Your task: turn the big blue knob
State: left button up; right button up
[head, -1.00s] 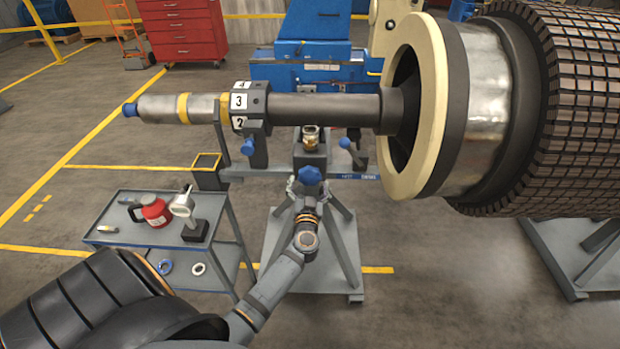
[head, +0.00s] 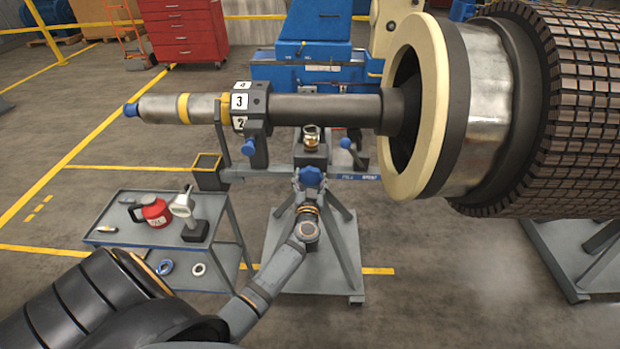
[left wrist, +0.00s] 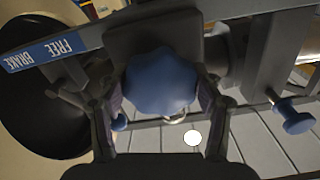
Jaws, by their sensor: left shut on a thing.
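The big blue knob (head: 312,176) is on the front of the grey stand, below the shaft. It is lobed and fills the middle of the left wrist view (left wrist: 160,82). My left gripper (head: 311,187) has come up to it from below in the head view. In the left wrist view its two fingers (left wrist: 160,98) press on the knob's left and right sides, so it is shut on the knob. The fingers hide parts of the knob's sides. My right gripper is not in view.
Smaller blue knobs sit on the stand, one left (head: 249,147) and one right (head: 346,143). A label strip (left wrist: 42,48) marked FREE and BRAKE is beside the knob. A rotor shaft (head: 325,108) lies above.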

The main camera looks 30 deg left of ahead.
pick_arm(q)
jog(key=shift+r+n+p, duration=0.1)
jog(key=shift+n+p, duration=0.8)
jog(key=shift+n, duration=0.4)
jog(key=n+p, duration=0.1)
jog(key=n, duration=0.1)
jog(key=shift+n, duration=0.4)
jog(key=n, duration=0.2)
jog(key=shift+d+n+p, duration=0.1)
jog(key=shift+n+p, duration=0.2)
jog(key=shift+p, duration=0.1)
jog(key=n, duration=0.3)
jog(key=shift+w+n, duration=0.1)
jog(key=shift+n, duration=0.2)
jog(key=n, duration=0.3)
jog(key=shift+n, duration=0.3)
jog(key=n, duration=0.3)
jog(key=shift+n, duration=0.4)
jog(key=n+b, duration=0.1)
jog(key=n, duration=0.2)
jog(key=n+b, duration=0.1)
jog(key=n, duration=0.3)
jog(key=shift+n, duration=0.3)
